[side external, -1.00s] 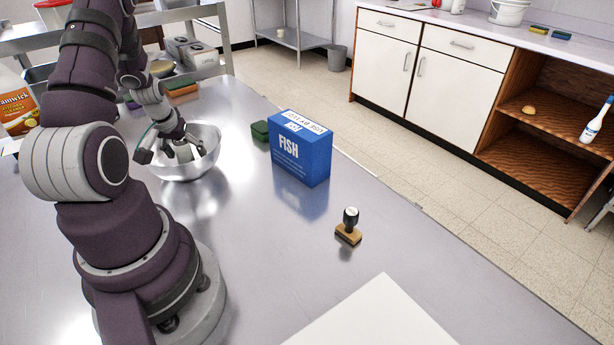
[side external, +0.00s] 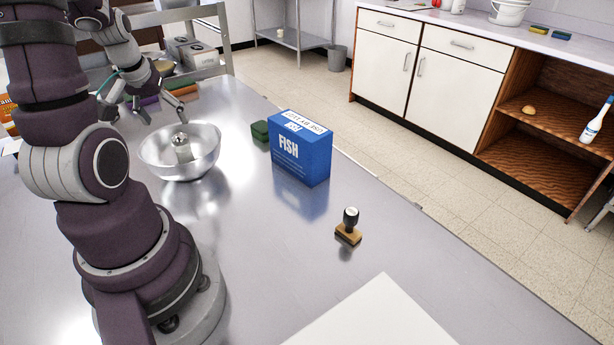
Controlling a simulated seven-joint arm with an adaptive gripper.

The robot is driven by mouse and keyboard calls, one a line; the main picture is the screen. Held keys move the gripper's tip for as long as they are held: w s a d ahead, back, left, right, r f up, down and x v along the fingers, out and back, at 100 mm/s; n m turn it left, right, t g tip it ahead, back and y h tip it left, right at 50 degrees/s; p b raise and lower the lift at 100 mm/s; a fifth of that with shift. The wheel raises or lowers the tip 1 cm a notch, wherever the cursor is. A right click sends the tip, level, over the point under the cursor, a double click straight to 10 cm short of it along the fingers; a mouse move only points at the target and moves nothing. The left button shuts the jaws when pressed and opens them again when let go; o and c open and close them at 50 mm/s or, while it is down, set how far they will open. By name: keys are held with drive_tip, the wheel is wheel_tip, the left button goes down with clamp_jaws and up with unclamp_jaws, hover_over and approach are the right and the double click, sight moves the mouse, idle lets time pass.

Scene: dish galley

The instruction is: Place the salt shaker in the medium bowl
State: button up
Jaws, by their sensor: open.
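The medium bowl (side external: 205,160), shiny metal, stands on the steel table in the side external view, to the right of my arm. The salt shaker (side external: 182,148), pale with a metal top, is inside the bowl and leans a little; its lower end is hard to make out. My gripper (side external: 130,115) is above and to the left of the bowl, apart from the shaker. Its fingers are spread open and hold nothing that I can see.
A blue fish box (side external: 300,155) and a green block (side external: 260,131) stand right of the bowl. A wooden stamp (side external: 348,232) and a white board (side external: 372,318) are nearer. Colored sponges (side external: 182,88) lie behind the bowl. The table between the bowl and stamp is clear.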

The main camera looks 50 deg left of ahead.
drive_tip(key=w+d+r+m+t+h, duration=0.1)
drive_tip(key=w+d+r+m, duration=0.25)
drive_tip(key=d, duration=0.45)
drive_tip(key=w+d+r+m+t+h, duration=0.1)
drive_tip(key=w+d+r+m, duration=0.2)
drive_tip(key=w+d, duration=0.3)
drive_tip(key=s+d+r+m+t+h, duration=0.1)
drive_tip(key=s+d+m, duration=0.3)
drive_tip(key=d, duration=0.7)
drive_tip(key=shift+r+m+h, duration=0.3)
drive_tip(key=shift+m+h, duration=0.05)
drive_tip(key=shift+h, duration=0.05)
